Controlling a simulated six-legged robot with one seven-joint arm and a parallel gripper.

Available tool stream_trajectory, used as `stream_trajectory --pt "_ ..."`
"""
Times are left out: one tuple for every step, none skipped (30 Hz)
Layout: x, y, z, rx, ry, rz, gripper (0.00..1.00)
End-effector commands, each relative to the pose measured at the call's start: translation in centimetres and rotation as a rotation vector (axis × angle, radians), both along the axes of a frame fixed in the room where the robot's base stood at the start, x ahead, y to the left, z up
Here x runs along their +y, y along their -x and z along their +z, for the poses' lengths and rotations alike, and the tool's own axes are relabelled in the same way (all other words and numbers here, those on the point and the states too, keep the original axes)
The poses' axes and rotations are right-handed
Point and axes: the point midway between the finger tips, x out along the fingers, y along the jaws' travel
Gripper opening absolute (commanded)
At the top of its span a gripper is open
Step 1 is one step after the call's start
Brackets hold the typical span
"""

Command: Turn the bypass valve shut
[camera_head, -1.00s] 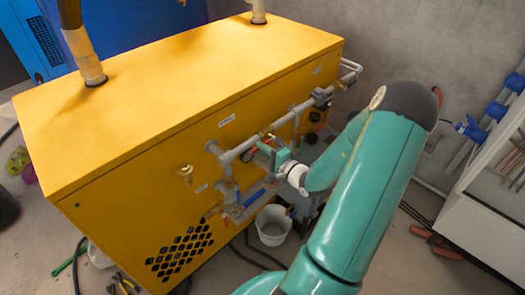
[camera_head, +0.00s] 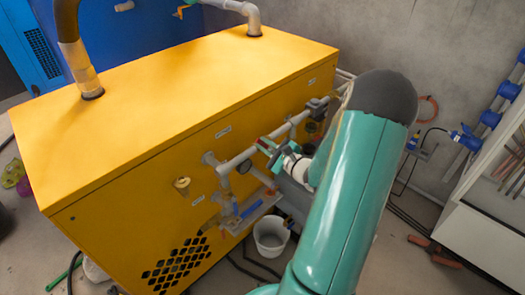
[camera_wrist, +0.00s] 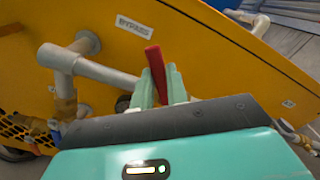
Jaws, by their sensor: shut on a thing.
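The bypass valve's red lever (camera_wrist: 156,75) stands between my gripper's fingers (camera_wrist: 161,88) in the wrist view, tilted slightly. My gripper is shut on it. A white label reading BYPASS (camera_wrist: 135,26) is on the yellow panel just above the grey pipe (camera_wrist: 105,72). In the head view my gripper (camera_head: 272,150) is at the pipe run on the machine's front, and a bit of the red lever (camera_head: 265,143) shows at its tip. The valve body is hidden behind my gripper in the wrist view.
The yellow machine (camera_head: 180,100) fills the left and middle. A lower blue lever (camera_head: 250,208) is below the pipe. A white bucket (camera_head: 270,237) stands on the floor under it. A white cabinet (camera_head: 480,235) is at the right. Hoses lie on the floor.

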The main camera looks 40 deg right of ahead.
Motion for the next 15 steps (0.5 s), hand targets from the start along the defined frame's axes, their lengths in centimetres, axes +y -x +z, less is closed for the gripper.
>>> stream_trajectory --pt "-0.3 0.1 0.3 0.000 -0.043 0.000 0.00" --pt "-0.5 0.1 0.4 0.000 -0.072 -0.001 0.00" --pt "-0.8 0.1 0.5 0.001 -0.109 -0.001 0.00" --pt "-1.0 0.1 0.6 0.001 -0.137 -0.002 0.00" --pt "-1.2 0.1 0.7 0.002 -0.166 -0.002 0.00" --pt "-1.4 0.1 0.9 0.003 -0.204 -0.002 0.00" --pt "-1.6 0.1 0.9 0.004 -0.232 -0.002 0.00" --pt "-1.7 0.1 1.0 0.005 -0.260 -0.002 0.00" --pt "-2.0 0.1 1.1 0.006 -0.296 -0.002 0.00" --pt "-2.2 0.1 1.2 0.007 -0.322 -0.002 0.00" --pt "-2.4 0.1 1.2 0.008 -0.348 -0.002 0.00" --pt "-2.6 0.0 1.3 0.008 -0.382 -0.002 0.00" --pt "-2.7 0.0 1.3 0.009 -0.406 -0.001 0.00" --pt "-2.9 0.0 1.3 0.010 -0.429 -0.001 0.00" --pt "-3.1 0.0 1.4 0.011 -0.459 -0.001 0.00"
